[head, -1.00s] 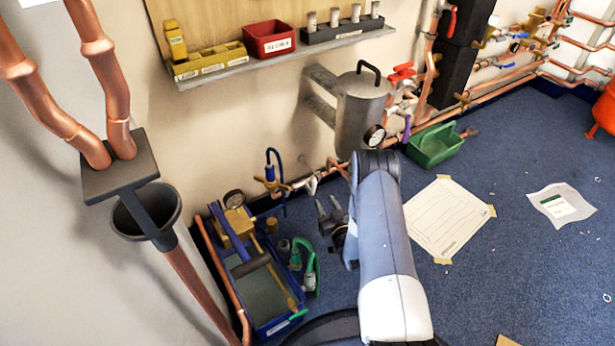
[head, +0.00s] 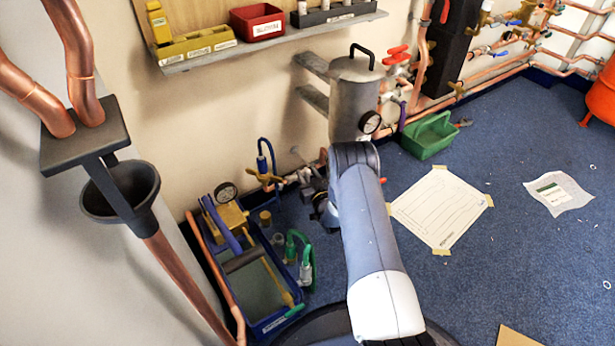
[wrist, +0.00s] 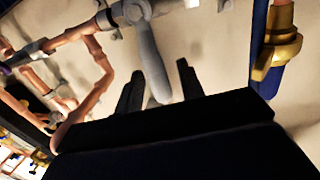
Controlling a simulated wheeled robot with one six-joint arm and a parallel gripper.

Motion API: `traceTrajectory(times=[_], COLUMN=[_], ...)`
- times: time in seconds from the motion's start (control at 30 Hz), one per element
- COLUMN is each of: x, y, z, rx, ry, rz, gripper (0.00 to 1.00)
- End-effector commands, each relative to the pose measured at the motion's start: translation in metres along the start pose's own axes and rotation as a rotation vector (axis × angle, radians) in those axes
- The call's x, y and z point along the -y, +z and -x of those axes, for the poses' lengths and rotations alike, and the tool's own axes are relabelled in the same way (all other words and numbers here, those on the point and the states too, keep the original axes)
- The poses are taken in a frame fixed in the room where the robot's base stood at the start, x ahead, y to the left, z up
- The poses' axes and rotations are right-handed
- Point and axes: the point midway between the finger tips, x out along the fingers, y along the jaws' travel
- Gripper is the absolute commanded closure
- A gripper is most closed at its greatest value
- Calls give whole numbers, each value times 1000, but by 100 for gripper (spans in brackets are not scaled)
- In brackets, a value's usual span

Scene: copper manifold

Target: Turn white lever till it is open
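The white lever (wrist: 155,68) looks light grey in the wrist view. It hangs from a pale valve body (wrist: 132,10) on the copper pipework along the wall. My gripper (wrist: 160,68) is open, with one dark finger on each side of the lever in the picture. I cannot tell whether the lever is fully between the fingers in depth or touching them. In the head view my gripper (head: 314,183) is low by the wall at the pipe, and it mostly hides the lever there.
A brass valve (wrist: 278,52) on a blue pipe is to the right in the wrist view. A blue tray (head: 275,326) with tools stands left of my arm. A grey cylinder (head: 352,105) with a gauge is above.

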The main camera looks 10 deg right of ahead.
Motion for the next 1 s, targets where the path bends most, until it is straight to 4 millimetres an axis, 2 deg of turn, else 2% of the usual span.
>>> traceTrajectory(times=[0.2,0.63,1.0], x=[0,0,0], y=[0,0,0], z=[0,0,0], rx=[0,0,0], ry=[0,0,0], rz=[0,0,0], gripper=[64,99,100])
